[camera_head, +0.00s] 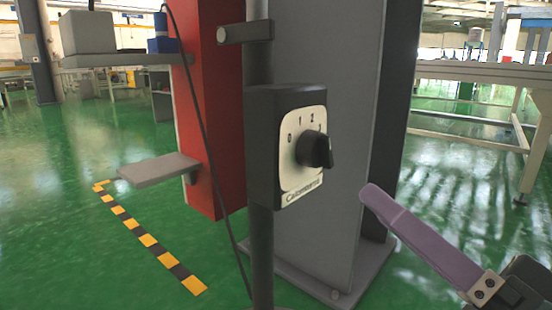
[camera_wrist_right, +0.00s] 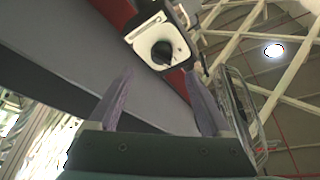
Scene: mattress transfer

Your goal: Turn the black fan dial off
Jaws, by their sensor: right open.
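The black fan dial (camera_head: 314,150) sits on a cream face plate marked 0, 1, 2 and a partly hidden 3. The plate is on a dark control box (camera_head: 263,150) fixed to a grey pole. The dial also shows in the right wrist view (camera_wrist_right: 161,52), beyond the fingertips. My right gripper (camera_head: 372,194) comes in from the lower right, with a purple finger pointing up toward the box, apart from the dial. In the right wrist view its two purple fingers (camera_wrist_right: 165,78) are spread and empty. My left gripper is not in view.
A grey column (camera_head: 340,60) and a red panel (camera_head: 212,110) stand behind the box. A dark cable (camera_head: 205,140) hangs left of the pole. A small grey shelf (camera_head: 158,168) juts out at left. A pale metal table frame (camera_head: 480,70) stands at right. Green floor is open between.

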